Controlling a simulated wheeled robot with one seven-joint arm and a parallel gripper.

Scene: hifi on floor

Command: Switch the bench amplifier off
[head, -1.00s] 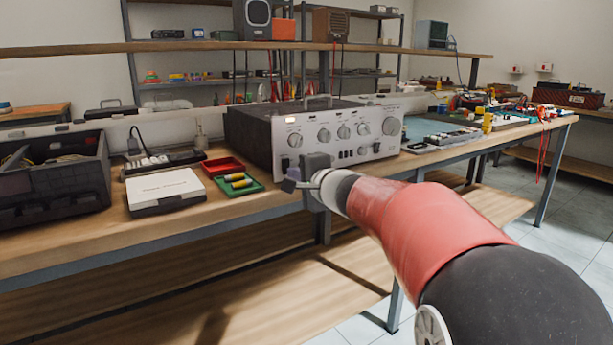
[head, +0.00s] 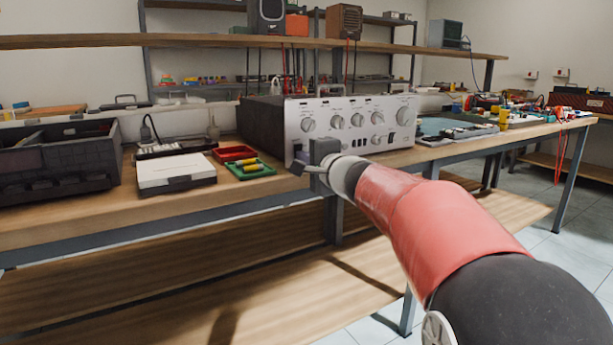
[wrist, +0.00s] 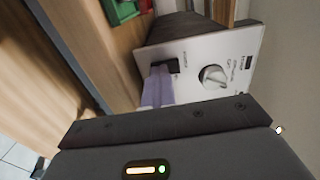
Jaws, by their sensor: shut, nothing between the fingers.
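The bench amplifier (head: 350,122), with a silver front and a dark case, stands on the wooden bench. Its front has several round knobs and small switches. In the wrist view, the lower-left part of its front panel (wrist: 200,52) shows a black switch (wrist: 173,66) beside a silver knob (wrist: 213,77). My gripper (head: 298,160) is at the lower-left corner of the front. In the wrist view its pale purple fingers (wrist: 158,84) are shut and empty, their tips at the switch and partly covering it. I cannot tell whether they touch it, or how the switch is set.
Left of the amplifier are a red tray (head: 234,153), a green tray (head: 250,170) with yellow items, a white-lidded box (head: 175,172) and a dark crate (head: 58,162). Electronics and cables (head: 480,115) lie to the right. A shelf (head: 230,40) runs above the bench.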

